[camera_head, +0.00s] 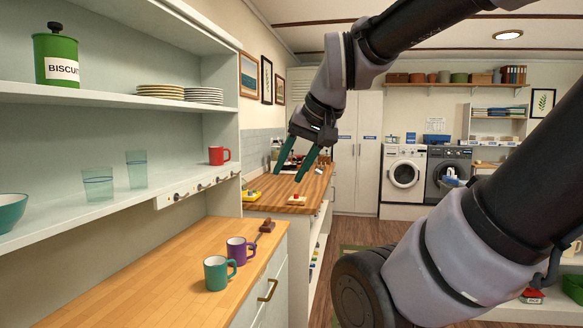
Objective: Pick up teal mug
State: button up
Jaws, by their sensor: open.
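The teal mug (217,274) stands upright on the wooden counter (150,290) at the lower left, near its front edge. Its handle points right. A purple mug (238,251) stands just behind it and slightly to the right. My gripper (292,168) is open and empty, with its two teal-green fingers pointing down. It is above and to the right of the mugs in the picture, well apart from them.
A red mug (218,155), clear glasses (99,184) and a teal bowl (10,212) stand on the shelf above the counter. A dark brown object (266,225) lies behind the mugs. Counter left of the mugs is clear.

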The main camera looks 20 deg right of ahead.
aim_at(216, 277)
jog(key=i+l+u, duration=0.15)
jog(key=l, duration=0.6)
jog(key=i+l+u, duration=0.3)
jog(key=l, duration=0.35)
jog(key=i+l+u, duration=0.1)
jog(key=i+l, duration=0.2)
jog(key=i+l+u, duration=0.15)
jog(key=l, duration=0.3)
jog(key=i+l+u, duration=0.15)
jog(key=l, duration=0.25)
jog(key=i+l+u, duration=0.1)
jog(key=i+l, duration=0.1)
jog(key=i, duration=0.05)
